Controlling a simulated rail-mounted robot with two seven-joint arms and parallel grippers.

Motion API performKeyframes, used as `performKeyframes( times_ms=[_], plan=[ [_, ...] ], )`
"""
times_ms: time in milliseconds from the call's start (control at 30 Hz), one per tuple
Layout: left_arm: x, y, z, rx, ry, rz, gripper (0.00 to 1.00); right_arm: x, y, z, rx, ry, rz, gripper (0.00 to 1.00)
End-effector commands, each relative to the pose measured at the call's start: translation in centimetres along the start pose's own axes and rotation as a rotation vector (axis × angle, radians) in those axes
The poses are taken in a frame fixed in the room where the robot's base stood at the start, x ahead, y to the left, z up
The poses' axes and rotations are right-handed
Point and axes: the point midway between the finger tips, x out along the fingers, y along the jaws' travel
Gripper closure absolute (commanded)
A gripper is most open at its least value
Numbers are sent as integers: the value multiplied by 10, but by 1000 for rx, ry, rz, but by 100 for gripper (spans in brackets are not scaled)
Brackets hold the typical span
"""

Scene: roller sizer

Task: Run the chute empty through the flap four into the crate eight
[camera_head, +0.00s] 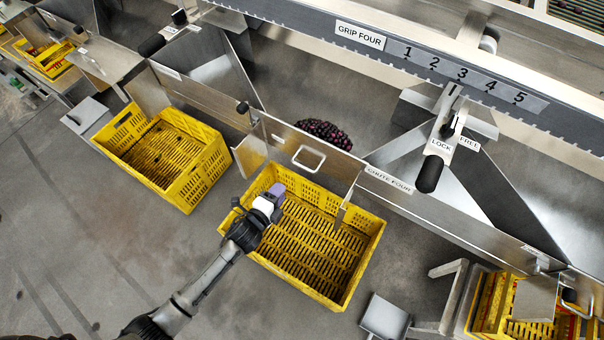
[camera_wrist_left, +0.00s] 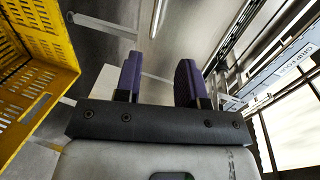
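A dark purple heap of produce (camera_head: 323,133) lies in the chute behind a metal front plate labelled CHUTE FOUR (camera_head: 388,180). The flap (camera_head: 283,146) carries a pale loop handle (camera_head: 308,158) and stands in front of the heap. It looks shut. A yellow crate (camera_head: 268,266) stands on the floor below the flap; its visible slatted bottom is bare. No crate number is readable. My left gripper (camera_head: 279,194) is above the crate's back left part, below and left of the handle, apart from it. In the left wrist view its purple fingers (camera_wrist_left: 158,80) are parted with nothing between them.
A second empty yellow crate (camera_head: 207,188) stands to the left, and another (camera_head: 489,300) is at lower right. A rail labelled GRIP FOUR (camera_head: 360,35) and a black-knobbed LOCK/FREE lever (camera_head: 438,152) are above right. The floor at lower left is clear.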

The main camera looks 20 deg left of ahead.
Motion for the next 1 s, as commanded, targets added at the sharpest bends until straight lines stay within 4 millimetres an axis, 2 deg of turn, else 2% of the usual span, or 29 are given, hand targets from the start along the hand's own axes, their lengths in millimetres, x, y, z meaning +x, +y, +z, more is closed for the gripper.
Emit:
performKeyframes(
  times_ms=[33, 267, 700, 1000],
  plan=[
    [3, 7, 0, 13, 5, -7, 64, 7, -1, 2, 1, 0, -1, 57],
    [23, 10, -1, 31, 14, -19, 64, 18, -1, 5, 1, 1, -2, 57],
    [102, 10, -2, 29, 13, -18, 64, 52, 0, 17, -7, 1, 5, 57],
    [136, 8, -2, 29, 13, -17, 64, 66, 0, 21, -9, 0, 6, 57]
  ],
)
